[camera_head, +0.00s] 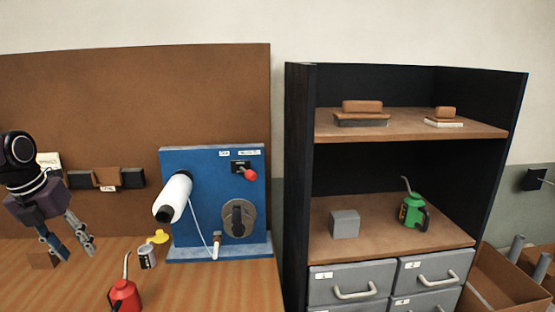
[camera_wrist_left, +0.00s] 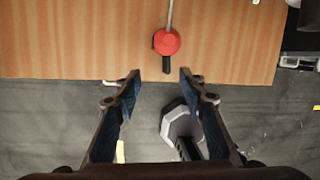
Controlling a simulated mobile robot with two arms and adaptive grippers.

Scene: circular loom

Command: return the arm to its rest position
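My left gripper (camera_head: 70,248) hangs at the left of the head view, fingers pointing down over the wooden bench. In the left wrist view my left gripper (camera_wrist_left: 155,78) has its two fingers spread apart with nothing between them, near the bench's front edge. A red oil can (camera_head: 124,296) with a thin spout stands on the bench to the right of the gripper. It also shows in the left wrist view, where the red can (camera_wrist_left: 167,42) is beyond the fingertips and apart from them. My right gripper is in neither view.
A dark shelf unit (camera_head: 297,170) holds brushes, a grey block (camera_head: 345,223) and a green oil can (camera_head: 413,212). Drawers are below.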

